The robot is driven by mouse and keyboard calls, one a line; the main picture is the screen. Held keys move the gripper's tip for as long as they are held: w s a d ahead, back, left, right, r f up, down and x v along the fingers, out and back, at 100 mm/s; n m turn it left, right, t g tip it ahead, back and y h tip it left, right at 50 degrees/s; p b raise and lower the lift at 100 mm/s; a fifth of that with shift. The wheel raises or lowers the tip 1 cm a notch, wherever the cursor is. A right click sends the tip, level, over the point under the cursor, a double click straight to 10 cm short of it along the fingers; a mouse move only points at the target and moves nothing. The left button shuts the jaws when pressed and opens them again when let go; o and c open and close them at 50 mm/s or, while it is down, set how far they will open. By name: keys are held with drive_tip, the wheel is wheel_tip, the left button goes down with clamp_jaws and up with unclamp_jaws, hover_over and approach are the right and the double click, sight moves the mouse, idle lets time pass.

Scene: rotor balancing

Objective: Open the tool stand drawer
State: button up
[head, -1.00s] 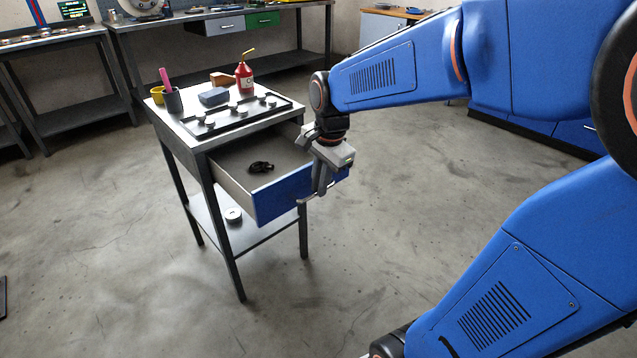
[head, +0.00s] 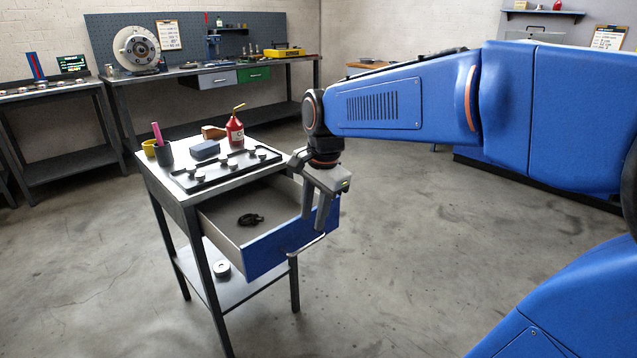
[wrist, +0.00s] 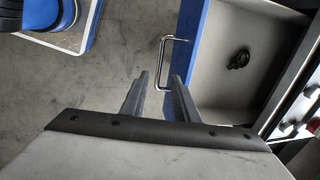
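The tool stand (head: 180,200) is a dark-framed table in the head view. Its blue-fronted drawer (head: 275,250) is pulled well out, showing a grey interior with a small black item (head: 250,219) inside. The drawer also fills the right of the wrist view (wrist: 225,85). Its silver bar handle (head: 308,246) shows in the wrist view (wrist: 164,62) too. My gripper (head: 314,218) points down at the drawer front, close to the handle. In the wrist view its two fingers (wrist: 158,78) are apart, with part of the handle seen in the gap. I cannot tell whether they touch it.
On the stand top are a black rack (head: 225,170) with several pale discs, a red bottle (head: 235,131), a blue-grey block (head: 205,150) and cups. A round part (head: 221,269) lies on the lower shelf. A workbench (head: 215,78) stands behind. Floor right of the stand is clear.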

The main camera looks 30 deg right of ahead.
wheel_tip(320, 180, up, 10)
drive_tip(key=s, duration=0.1)
drive_tip(key=shift+s+d+f, duration=0.2)
drive_tip(key=shift+s+d, duration=0.1)
drive_tip(key=shift+s, duration=0.05)
drive_tip(key=s+f+n+t, duration=0.2)
drive_tip(key=s+f+n, duration=1.2)
drive_tip(key=s+f, duration=0.1)
drive_tip(key=shift+s+d+f+n+t+h, duration=0.2)
drive_tip(key=shift+s+d+n+t+h, duration=0.15)
drive_tip(key=shift+s, duration=0.2)
